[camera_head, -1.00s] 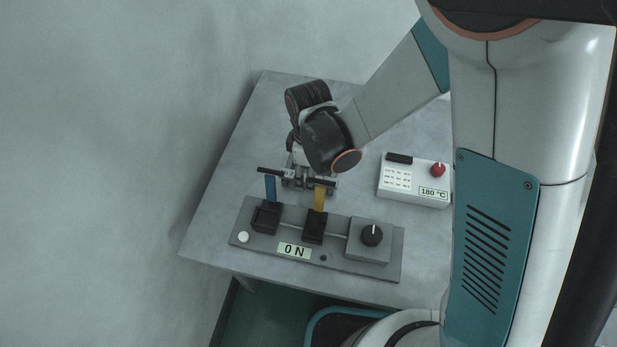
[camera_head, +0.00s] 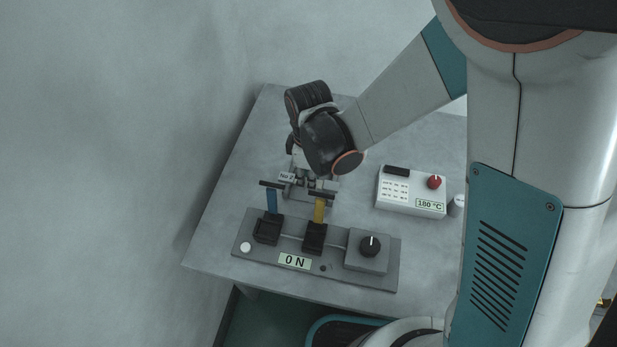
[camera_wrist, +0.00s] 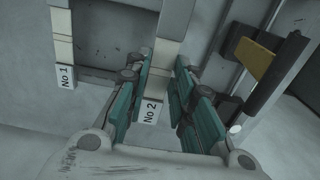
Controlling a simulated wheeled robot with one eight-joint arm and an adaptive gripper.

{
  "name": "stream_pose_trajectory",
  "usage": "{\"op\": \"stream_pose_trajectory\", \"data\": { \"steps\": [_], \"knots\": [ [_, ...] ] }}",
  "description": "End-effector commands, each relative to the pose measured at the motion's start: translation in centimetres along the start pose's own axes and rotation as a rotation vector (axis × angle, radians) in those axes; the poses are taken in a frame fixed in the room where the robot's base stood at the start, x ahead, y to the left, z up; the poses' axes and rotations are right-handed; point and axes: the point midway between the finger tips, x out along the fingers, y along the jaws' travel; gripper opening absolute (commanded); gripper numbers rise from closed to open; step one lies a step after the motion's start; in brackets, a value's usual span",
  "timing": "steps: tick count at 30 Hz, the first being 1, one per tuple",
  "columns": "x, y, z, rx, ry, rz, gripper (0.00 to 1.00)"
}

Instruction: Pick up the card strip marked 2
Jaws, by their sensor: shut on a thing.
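The card strip marked 2 is a pale strip with a white "No 2" label (camera_wrist: 152,112). It lies between the two teal-and-grey fingers of my gripper (camera_wrist: 167,84) in the wrist view, and the gripper is shut on it. In the head view my gripper (camera_head: 309,182) is behind the clamp bench, and the "No 2" label (camera_head: 287,177) shows at its left. The rest of the strip is mostly hidden by the wrist there. The strip marked 1 (camera_wrist: 64,50) stands apart to the left in the wrist view.
A white box (camera_head: 410,192) reading 180 °C is to the right. The left part of the table (camera_head: 222,225) is clear.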

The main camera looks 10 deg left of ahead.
Motion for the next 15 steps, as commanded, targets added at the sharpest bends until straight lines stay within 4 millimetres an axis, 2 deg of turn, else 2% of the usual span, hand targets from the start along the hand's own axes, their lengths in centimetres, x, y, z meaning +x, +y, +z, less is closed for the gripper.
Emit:
{"op": "stream_pose_trajectory", "data": {
  "steps": [1,15],
  "knots": [
    [-1.4,0.0,0.0,0.000,0.000,0.000,0.07],
    [-9.3,0.0,0.0,0.000,0.000,0.000,0.07]
  ]
}}
